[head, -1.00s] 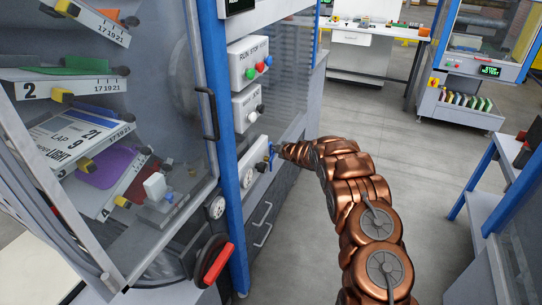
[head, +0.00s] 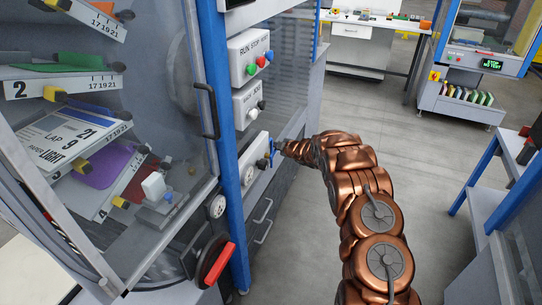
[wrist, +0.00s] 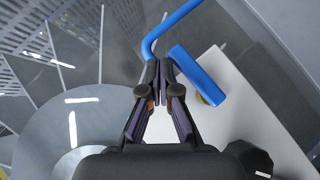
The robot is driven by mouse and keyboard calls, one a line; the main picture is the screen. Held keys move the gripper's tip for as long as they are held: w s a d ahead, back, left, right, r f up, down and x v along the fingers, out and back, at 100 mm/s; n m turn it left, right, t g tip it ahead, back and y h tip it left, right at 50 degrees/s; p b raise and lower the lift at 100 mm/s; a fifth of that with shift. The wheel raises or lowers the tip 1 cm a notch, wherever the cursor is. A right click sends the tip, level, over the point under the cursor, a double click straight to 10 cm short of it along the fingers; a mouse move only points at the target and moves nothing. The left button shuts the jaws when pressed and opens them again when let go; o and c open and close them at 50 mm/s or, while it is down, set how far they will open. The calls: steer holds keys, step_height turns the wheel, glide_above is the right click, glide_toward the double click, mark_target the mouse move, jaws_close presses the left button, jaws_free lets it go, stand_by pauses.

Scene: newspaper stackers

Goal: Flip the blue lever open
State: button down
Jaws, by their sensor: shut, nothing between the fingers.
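The blue lever (head: 272,150) sticks out from the lowest white control box on the machine's blue post. In the wrist view a flat blue bar (wrist: 197,74) lies over the white box face, with a small brass-coloured piece under it. A bent blue rod (wrist: 170,24) rises from behind the fingertips. I cannot tell whether the bar and rod are joined. My gripper (wrist: 159,69) is shut and empty, its tips between rod and bar, very close to both; contact is unclear. In the head view my gripper (head: 283,148) is at the lever's right side, partly hidden by my arm.
The white control box (head: 254,161) carries the lever. Above it are a box with a black knob (head: 247,103) and one with green, red and blue buttons (head: 249,59). A red-handled rotary switch (head: 215,262) sits lower left. Open floor (head: 440,165) lies to the right.

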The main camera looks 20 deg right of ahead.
steer(key=shift+d+r, duration=0.1)
stand_by(0.4)
steer(key=s+d+r+p, duration=0.4)
steer(key=d+r+p, duration=0.1)
steer(key=r, duration=0.2)
steer(key=shift+s, duration=0.35)
